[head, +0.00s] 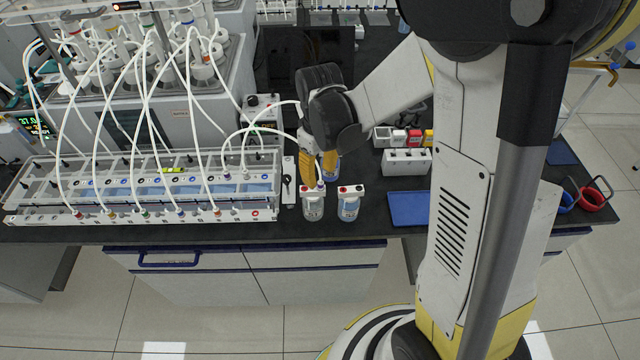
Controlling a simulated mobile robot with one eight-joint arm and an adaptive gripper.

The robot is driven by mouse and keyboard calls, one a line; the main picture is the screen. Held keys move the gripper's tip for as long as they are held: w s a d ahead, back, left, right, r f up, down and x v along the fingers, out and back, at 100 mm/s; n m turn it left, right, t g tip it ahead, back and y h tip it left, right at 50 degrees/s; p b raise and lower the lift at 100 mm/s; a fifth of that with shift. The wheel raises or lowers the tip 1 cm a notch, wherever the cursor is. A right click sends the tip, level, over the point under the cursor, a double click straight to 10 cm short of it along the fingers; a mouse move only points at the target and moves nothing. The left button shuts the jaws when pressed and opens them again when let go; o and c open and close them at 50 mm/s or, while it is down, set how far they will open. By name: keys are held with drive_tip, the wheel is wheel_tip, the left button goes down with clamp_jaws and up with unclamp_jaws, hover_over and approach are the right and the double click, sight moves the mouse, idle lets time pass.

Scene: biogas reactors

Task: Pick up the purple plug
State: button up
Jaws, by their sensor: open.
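A small plug that looks purple (320,186) sits at the top of the left front bottle (313,206), at the end of a white tube. It is too small for me to be sure of its colour or how it is seated. My gripper (318,172) points down with its orange fingers open, just above and behind that bottle top. The fingers are close to the plug, but I cannot tell whether they touch it. My wrist hides part of the tube.
A second bottle (348,206) with a red-marked cap stands to the right. A rack (150,217) with several tubes and coloured plugs lies left. A blue mat (408,208) and a white box (406,162) are right. The bench's front edge is close.

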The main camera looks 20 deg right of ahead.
sight(321, 182)
drive_tip(key=f, duration=0.2)
drive_tip(key=f+b, duration=0.1)
drive_tip(key=f, duration=0.2)
drive_tip(key=shift+w+d, duration=0.15)
drive_tip(key=shift+d, duration=0.05)
clamp_jaws()
